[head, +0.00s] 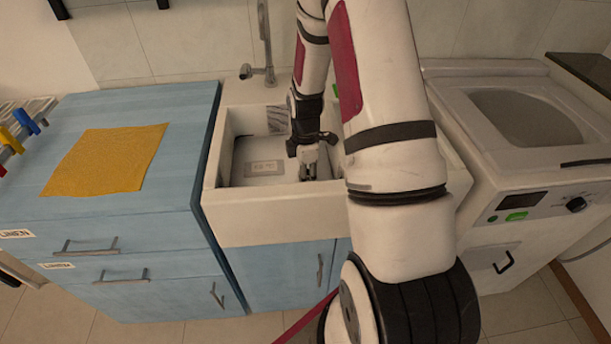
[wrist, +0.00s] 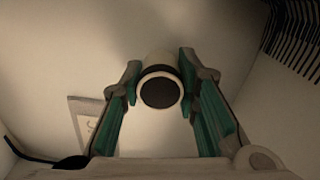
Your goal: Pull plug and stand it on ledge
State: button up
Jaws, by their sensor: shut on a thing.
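My gripper (head: 308,170) reaches down into the white sink (head: 270,213). In the wrist view my gripper (wrist: 159,88) has its two green-padded fingers closed on either side of the plug (wrist: 160,90), a pale round piece with a dark round end. In the head view the plug is too small and too covered by my gripper to make out. I cannot tell whether it is clear of the drain. The sink's back ledge (head: 236,97) carries the tap (head: 265,70). My arm hides the sink's right part.
A label (head: 264,168) lies on the basin floor. A dark ribbed piece (head: 283,120) is at the basin's back wall. A blue counter with a yellow cloth (head: 105,160) stands left. A white washing machine (head: 520,180) stands right.

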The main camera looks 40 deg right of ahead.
jog(key=shift+r+p, duration=0.95)
jog(key=shift+r, duration=0.5)
jog(key=shift+r+p, duration=1.2)
jog(key=shift+r, duration=0.7)
jog(key=shift+r, duration=0.1)
